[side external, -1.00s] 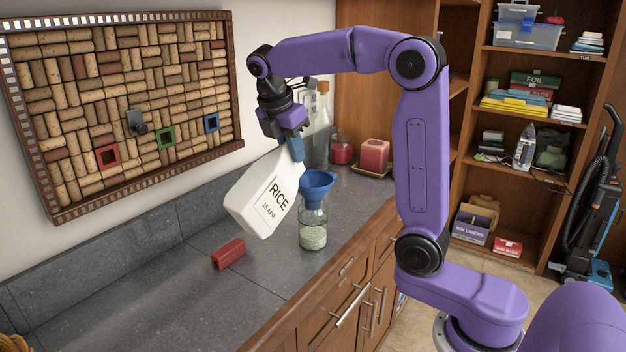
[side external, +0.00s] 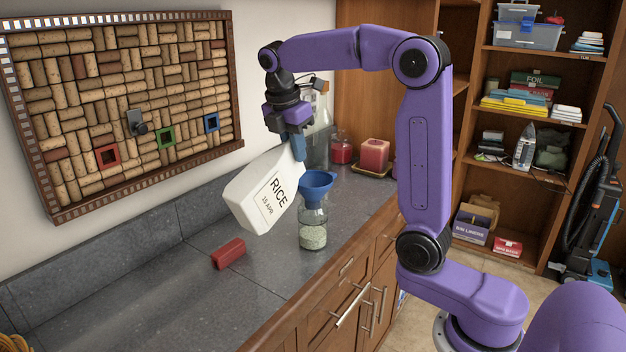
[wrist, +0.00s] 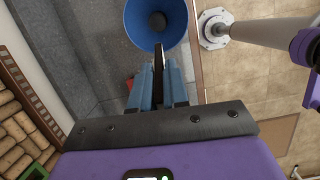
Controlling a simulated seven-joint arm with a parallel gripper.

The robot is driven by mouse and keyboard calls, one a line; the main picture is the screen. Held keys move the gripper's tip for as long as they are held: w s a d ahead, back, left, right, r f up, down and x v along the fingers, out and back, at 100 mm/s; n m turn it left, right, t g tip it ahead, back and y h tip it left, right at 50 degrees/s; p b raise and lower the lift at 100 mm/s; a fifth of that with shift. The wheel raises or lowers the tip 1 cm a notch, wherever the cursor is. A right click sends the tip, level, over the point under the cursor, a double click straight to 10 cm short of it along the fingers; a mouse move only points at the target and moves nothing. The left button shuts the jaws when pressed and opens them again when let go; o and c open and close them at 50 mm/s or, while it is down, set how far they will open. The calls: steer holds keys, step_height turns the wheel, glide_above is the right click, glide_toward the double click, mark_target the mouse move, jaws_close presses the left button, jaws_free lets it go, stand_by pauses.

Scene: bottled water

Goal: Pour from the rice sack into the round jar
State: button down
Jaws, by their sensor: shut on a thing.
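The rice sack (side external: 262,192) is white with a "RICE 15 APR" label and hangs tilted above the counter, its upper right end by the funnel. My gripper (side external: 298,150) is shut on that end with its blue fingers. The round jar (side external: 313,232) is clear glass, stands upright and holds pale grains in its lower part. A blue funnel (side external: 317,181) sits in its mouth. In the wrist view the funnel (wrist: 157,22) lies just beyond my fingers (wrist: 158,88), which have a dark strip between them. I cannot see any grains falling.
A red block (side external: 228,253) lies on the grey counter (side external: 170,300) left of the jar. Red candles, one on a tray (side external: 374,156), stand behind. A cork board (side external: 125,100) hangs on the left wall.

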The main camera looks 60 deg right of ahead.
steer(key=shift+d+r+y, duration=0.2)
steer(key=shift+d+y, duration=0.25)
steer(key=shift+y, duration=0.15)
stand_by(0.3)
steer(key=shift+s+d+r+y, duration=0.15)
steer(key=shift+d+y, duration=0.55)
steer(key=shift+d, duration=0.45)
steer(key=shift+d+r+y, duration=0.1)
steer(key=shift+d+y, duration=0.4)
steer(key=shift+y, duration=0.35)
steer(key=shift+d+y, duration=0.5)
steer(key=shift+y, duration=0.35)
stand_by(3.2)
